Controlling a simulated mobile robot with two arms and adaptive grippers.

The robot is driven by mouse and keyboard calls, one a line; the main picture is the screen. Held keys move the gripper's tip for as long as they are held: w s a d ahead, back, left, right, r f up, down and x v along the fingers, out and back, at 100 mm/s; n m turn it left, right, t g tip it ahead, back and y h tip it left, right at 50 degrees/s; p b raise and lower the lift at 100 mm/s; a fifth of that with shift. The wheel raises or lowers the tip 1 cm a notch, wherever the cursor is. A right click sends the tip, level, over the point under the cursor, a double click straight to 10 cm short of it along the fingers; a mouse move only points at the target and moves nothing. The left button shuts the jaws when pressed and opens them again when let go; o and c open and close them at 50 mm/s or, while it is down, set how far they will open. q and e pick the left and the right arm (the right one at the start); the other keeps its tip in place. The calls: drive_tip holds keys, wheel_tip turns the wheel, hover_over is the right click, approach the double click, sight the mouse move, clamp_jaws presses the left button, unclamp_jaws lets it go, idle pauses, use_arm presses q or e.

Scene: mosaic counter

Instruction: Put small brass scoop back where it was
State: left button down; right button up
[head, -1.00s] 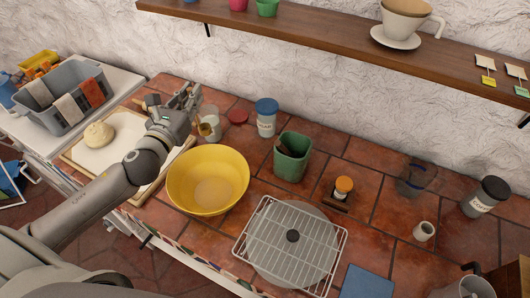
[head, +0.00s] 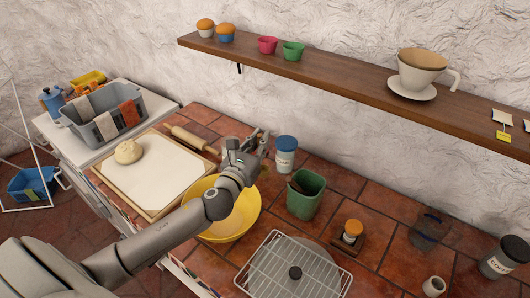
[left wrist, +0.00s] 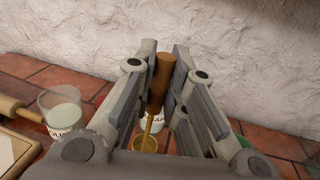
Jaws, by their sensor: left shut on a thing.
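My left gripper (head: 260,142) is shut on the small brass scoop, above the counter behind the yellow bowl. In the left wrist view the scoop's wooden handle (left wrist: 160,82) stands nearly upright between the fingers, and its brass bowl (left wrist: 146,143) hangs below. An open glass jar with white contents (left wrist: 62,110) stands left of the gripper. My right gripper is not in view.
The yellow bowl (head: 248,222) is below my left arm. A green container (head: 306,194), an orange-lidded jar (head: 352,230) and a wire rack (head: 268,283) stand to the right. A rolling pin (head: 188,138) and a board with dough (head: 165,178) are left. A shelf (head: 340,68) overhangs the back.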

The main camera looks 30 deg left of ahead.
use_arm(q)
drive_tip(key=w+a+f+b, duration=0.1)
drive_tip(key=w+f+b, duration=0.1)
drive_tip(key=w+f, duration=0.3)
drive_tip(key=shift+w+f, duration=0.2)
drive_tip(key=shift+f, duration=1.95)
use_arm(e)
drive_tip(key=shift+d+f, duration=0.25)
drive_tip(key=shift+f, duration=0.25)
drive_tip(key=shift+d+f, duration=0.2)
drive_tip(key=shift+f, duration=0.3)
use_arm(q)
drive_tip(key=shift+a, duration=0.15)
drive_tip(key=shift+f, duration=0.15)
drive_tip(key=c, duration=1.5)
unclamp_jaws()
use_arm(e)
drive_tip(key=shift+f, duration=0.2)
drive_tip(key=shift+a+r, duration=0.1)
